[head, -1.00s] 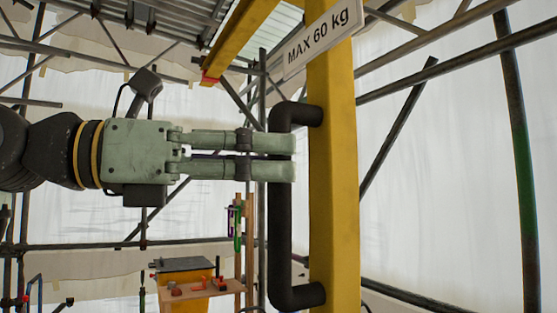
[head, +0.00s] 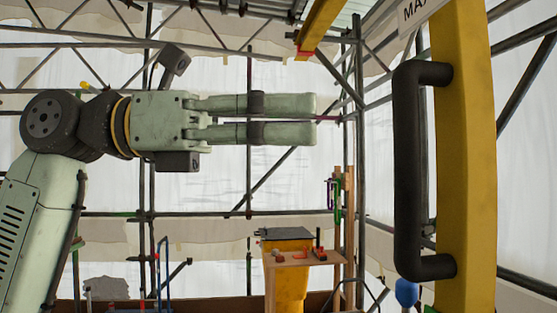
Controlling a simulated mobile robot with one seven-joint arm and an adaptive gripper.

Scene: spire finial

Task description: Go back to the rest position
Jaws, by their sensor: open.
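My gripper (head: 316,119) is pale green and points right in the head view. Its two fingers are apart with nothing between them. It is clear of the black handle (head: 407,170), with a gap between the fingertips and the bar. The handle is fixed upright on a yellow post (head: 465,160) at the right. My arm bends down to the lower left.
A yellow bin with a grey lid (head: 285,234) and a small wooden shelf (head: 305,258) stand below and behind the gripper. Scaffold poles (head: 360,150) and white sheeting surround the area. A blue rounded object (head: 406,292) shows below the handle.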

